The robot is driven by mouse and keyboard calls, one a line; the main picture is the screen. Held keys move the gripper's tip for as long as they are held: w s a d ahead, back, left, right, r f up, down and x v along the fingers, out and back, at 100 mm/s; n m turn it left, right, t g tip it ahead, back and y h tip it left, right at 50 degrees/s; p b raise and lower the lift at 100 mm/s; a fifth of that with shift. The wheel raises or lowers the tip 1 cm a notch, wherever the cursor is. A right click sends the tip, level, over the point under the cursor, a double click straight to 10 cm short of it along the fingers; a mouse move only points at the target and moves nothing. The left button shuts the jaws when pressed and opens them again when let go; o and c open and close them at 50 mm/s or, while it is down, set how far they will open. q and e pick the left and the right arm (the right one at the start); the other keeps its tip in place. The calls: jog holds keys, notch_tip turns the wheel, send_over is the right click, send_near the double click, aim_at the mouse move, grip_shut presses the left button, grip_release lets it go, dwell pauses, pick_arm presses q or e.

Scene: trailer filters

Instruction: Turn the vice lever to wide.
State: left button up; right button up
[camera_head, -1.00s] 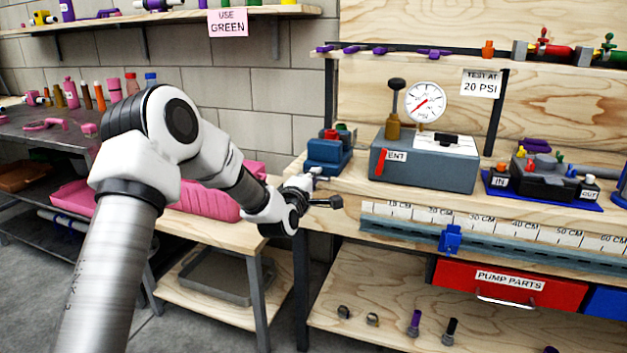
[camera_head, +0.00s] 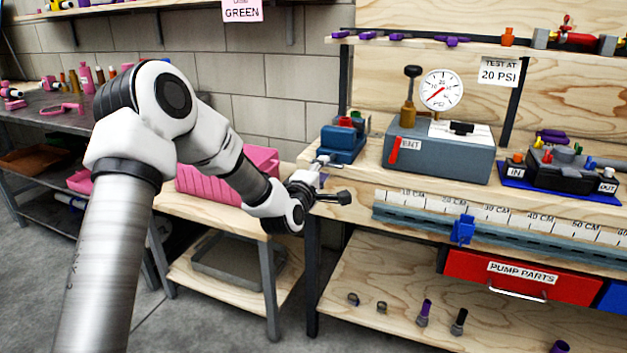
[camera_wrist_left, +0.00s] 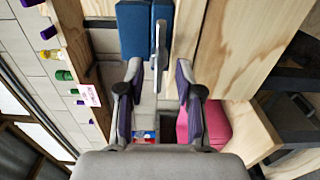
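The blue vice (camera_head: 342,143) stands at the near left corner of the wooden workbench. In the left wrist view its blue jaws (camera_wrist_left: 134,30) are at the top, with a grey metal lever (camera_wrist_left: 158,42) in front of them. My left gripper (camera_head: 318,172) is just in front of the vice. In the left wrist view the gripper (camera_wrist_left: 158,72) is open, its two purple-padded fingers apart. The lever's end lies between the fingertips in the picture; I cannot tell whether they touch. In the head view the lever is mostly hidden by the gripper. My right gripper is out of view.
A grey test box (camera_head: 440,160) with a gauge (camera_head: 441,90) stands right of the vice. A ruler rail (camera_head: 500,222) with a blue slider runs along the bench's front. A pink bin (camera_head: 225,178) is on the lower table at left.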

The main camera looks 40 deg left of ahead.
pick_arm(q)
jog(key=v, duration=0.8)
jog(key=shift+s, duration=0.2)
